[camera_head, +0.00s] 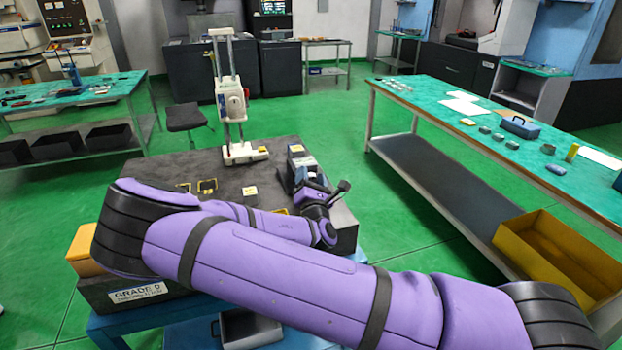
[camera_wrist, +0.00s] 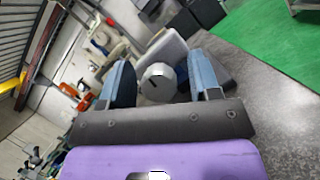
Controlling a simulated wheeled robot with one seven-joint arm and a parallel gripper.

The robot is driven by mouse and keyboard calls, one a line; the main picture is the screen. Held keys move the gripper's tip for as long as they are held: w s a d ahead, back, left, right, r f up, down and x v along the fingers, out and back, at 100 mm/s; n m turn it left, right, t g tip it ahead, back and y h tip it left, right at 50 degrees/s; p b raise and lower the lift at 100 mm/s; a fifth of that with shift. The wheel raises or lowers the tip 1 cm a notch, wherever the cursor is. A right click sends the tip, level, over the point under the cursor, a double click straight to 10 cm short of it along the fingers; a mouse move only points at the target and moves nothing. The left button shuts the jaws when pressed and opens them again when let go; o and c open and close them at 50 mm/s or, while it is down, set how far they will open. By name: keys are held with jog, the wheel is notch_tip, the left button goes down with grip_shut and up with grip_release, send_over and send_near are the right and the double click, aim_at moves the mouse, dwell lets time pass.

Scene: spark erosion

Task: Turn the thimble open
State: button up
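In the wrist view a round grey knob, which looks like the thimble (camera_wrist: 157,86), faces me end-on with a short dark mark on its face. It sits in front of a pale grey block-like body (camera_wrist: 166,50). My gripper (camera_wrist: 158,75) is open, with one blue finger on the left of the thimble and one on the right. A gap shows on both sides, so neither finger visibly touches it. In the head view my arm and wrist hide the thimble, and the fingers cannot be made out there.
My arm reaches over a dark granite surface plate (camera_head: 160,168). A white column stand (camera_head: 232,100) is at its back. A dark block (camera_head: 297,163) and small yellow-marked pieces (camera_head: 207,185) lie on it. A green-topped bench (camera_head: 440,95) stands to the right.

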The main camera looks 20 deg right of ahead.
jog(key=shift+s, duration=0.1)
jog(key=shift+s+a+f, duration=0.1)
jog(key=shift+s+f, duration=0.05)
jog(key=shift+s, duration=0.15)
jog(key=s+a, duration=0.3)
jog(key=s, duration=1)
jog(key=shift+s+f, duration=0.3)
jog(key=shift+f, duration=0.05)
